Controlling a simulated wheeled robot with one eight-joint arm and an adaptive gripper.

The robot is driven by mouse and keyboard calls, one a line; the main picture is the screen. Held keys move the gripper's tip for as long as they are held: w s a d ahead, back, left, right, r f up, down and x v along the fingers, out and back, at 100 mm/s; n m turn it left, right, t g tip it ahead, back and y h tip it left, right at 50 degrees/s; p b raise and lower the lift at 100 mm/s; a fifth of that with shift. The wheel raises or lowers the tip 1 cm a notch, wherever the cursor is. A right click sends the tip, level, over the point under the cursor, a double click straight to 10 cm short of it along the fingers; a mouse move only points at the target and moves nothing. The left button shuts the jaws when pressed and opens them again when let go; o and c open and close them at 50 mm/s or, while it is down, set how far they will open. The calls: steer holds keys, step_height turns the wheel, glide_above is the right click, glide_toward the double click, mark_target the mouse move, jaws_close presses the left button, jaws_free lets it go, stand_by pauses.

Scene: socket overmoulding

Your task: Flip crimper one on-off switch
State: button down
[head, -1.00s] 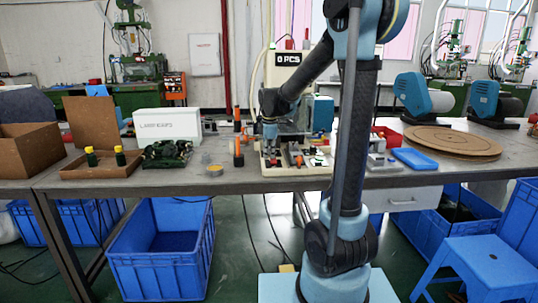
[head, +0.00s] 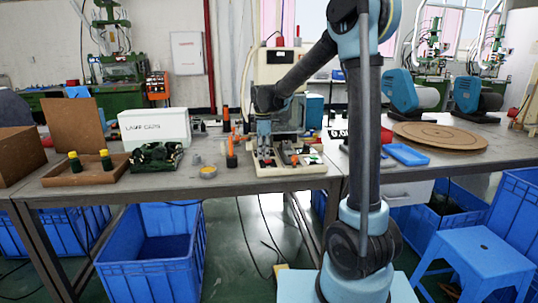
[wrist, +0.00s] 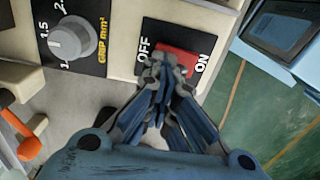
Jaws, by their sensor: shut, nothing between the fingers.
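Crimper one is the cream machine (head: 290,172) on the table in the head view. Its on-off switch (wrist: 178,61) is a red rocker on a black plate marked OFF on the left and ON on the right in the wrist view. My gripper (wrist: 164,74) is shut and empty, with its fingertips over the near part of the switch, close to its OFF side. Whether they touch it I cannot tell. The fingers hide part of the rocker, so its position is unclear. In the head view my gripper (head: 264,146) points down over the machine's front.
A grey dial (wrist: 72,38) sits left of the switch. An orange-handled tool (wrist: 22,138) is at lower left. A black display with white digits (head: 338,134) sits low, right of the machine. A blue tray (head: 406,154) and a round board (head: 440,135) lie farther right.

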steer(key=shift+a+f, duration=0.15)
steer(key=shift+a, duration=0.05)
steer(key=shift+s+d+f, duration=0.15)
steer(key=shift+s, duration=0.5)
steer(key=shift+w+r, duration=0.3)
steer(key=shift+w, duration=0.1)
steer(key=w+r, duration=0.3)
steer(key=r, duration=1)
steer(key=s+d+m, duration=0.5)
steer(key=s+d, duration=0.2)
steer(key=d, duration=0.3)
steer(key=s+d+f+m+t, duration=0.1)
steer(key=s+d+f+m, duration=0.6)
steer(key=s+f, duration=0.3)
steer(key=s+d+f+m+t, duration=0.1)
steer(key=s+d+f+m, duration=0.7)
steer(key=s, duration=0.8)
step_height(320, 180, down, 3)
steer(key=shift+s+d+r, duration=0.2)
steer(key=shift+d, duration=0.95)
